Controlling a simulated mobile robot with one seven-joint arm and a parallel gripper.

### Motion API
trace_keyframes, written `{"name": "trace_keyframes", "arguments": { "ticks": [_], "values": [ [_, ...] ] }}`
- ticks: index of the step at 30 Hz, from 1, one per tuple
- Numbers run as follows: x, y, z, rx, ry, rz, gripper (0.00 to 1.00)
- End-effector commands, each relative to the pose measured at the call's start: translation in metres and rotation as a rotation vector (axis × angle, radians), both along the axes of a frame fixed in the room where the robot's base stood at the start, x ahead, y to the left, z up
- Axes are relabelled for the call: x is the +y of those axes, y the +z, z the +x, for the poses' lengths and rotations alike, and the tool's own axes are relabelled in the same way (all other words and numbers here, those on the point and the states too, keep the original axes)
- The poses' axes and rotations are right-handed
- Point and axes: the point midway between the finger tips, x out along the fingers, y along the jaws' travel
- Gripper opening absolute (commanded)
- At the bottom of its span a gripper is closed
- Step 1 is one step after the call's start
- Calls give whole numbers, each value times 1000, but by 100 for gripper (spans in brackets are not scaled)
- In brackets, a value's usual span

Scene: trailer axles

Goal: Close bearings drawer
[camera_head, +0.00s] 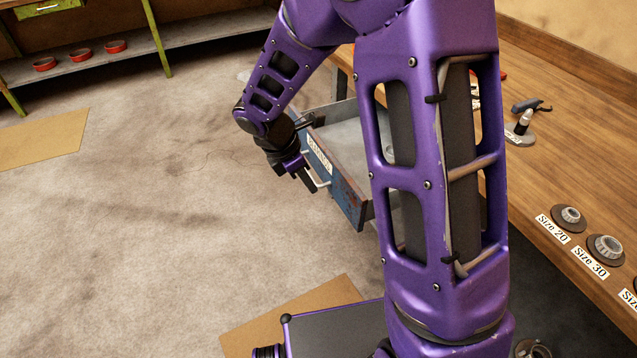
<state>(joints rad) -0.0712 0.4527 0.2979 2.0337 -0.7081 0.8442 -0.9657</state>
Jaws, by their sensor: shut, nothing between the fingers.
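The bearings drawer is pulled out from under the wooden workbench. Its blue front (345,201) has a white label and a pale metal handle (319,180). Its grey inside shows, with a bearing (389,152) partly behind my arm. My gripper (306,180) is shut and empty at the drawer front, right beside the handle. I cannot tell whether it touches the handle. My purple arm hides the drawer's right part and where it meets the bench.
The wooden workbench (560,145) runs along the right, with bearings on labelled spots, size 20 (570,217) and size 30 (606,249). A shelf (130,50) with red rings stands at the back left. The concrete floor left of the drawer is clear.

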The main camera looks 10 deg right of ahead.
Motion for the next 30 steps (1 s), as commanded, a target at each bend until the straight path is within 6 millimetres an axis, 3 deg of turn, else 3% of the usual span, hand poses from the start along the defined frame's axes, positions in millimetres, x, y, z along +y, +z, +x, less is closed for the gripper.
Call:
{"name": "trace_keyframes", "arguments": {
  "ticks": [11,18,30],
  "values": [
    [-29,-78,7,2,-2,-1,0],
    [-61,-73,17,-2,-4,-1,0],
    [-67,-72,19,-2,-1,-1,0]
  ]
}}
